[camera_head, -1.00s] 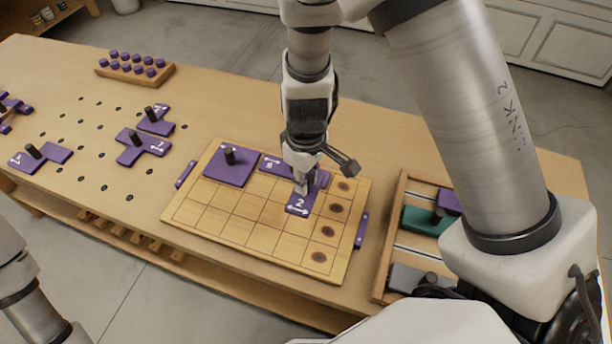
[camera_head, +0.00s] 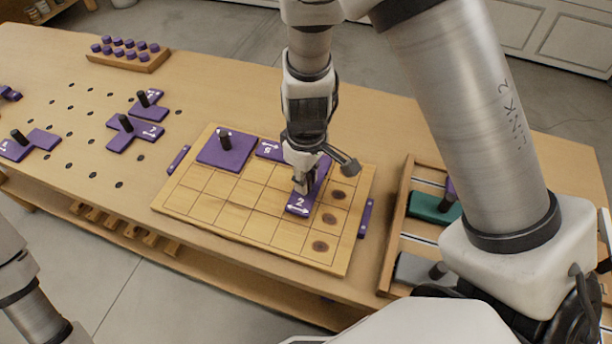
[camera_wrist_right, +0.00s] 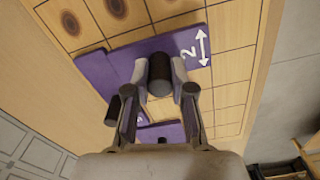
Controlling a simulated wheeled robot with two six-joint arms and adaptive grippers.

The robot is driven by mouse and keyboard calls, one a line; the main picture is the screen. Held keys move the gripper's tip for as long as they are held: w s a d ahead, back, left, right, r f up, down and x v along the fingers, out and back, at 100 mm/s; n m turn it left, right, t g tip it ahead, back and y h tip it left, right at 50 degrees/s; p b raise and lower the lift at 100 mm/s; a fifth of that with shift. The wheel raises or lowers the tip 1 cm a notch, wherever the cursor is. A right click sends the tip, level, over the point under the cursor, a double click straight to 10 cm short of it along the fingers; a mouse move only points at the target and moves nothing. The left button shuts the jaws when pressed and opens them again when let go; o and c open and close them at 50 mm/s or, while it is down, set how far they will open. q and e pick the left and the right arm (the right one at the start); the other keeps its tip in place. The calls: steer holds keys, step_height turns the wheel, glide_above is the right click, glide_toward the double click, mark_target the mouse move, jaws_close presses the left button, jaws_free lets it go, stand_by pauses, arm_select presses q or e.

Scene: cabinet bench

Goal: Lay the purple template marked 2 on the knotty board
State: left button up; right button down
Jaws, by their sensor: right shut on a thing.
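The purple template marked 2 (camera_head: 298,205) is over the knotty board (camera_head: 230,207), right of its middle and beside the column of dark knots. My right gripper (camera_head: 302,186) is shut on its black knob, which shows between the fingers in the right wrist view (camera_wrist_right: 159,75). The template (camera_wrist_right: 190,60) lies flat and level there, with its 2 and double arrow showing. It is at or just above the board; I cannot tell if it touches. The gripper hides part of it. My left gripper is out of view.
More purple templates (camera_head: 131,134) lie on the bench to the left. A tray (camera_head: 400,215) with a green piece (camera_head: 434,208) stands right.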

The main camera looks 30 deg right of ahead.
stand_by(0.4)
steer(key=shift+f+b, duration=0.2)
steer(key=shift+b, duration=0.1)
stand_by(0.4)
steer(key=shift+f, duration=0.2)
steer(key=shift+b, duration=0.3)
steer(key=shift+f+b, duration=0.45)
steer(key=shift+f, duration=0.05)
steer(key=shift+f, duration=0.2)
stand_by(0.9)
steer(key=c, duration=0.5)
jaws_free()
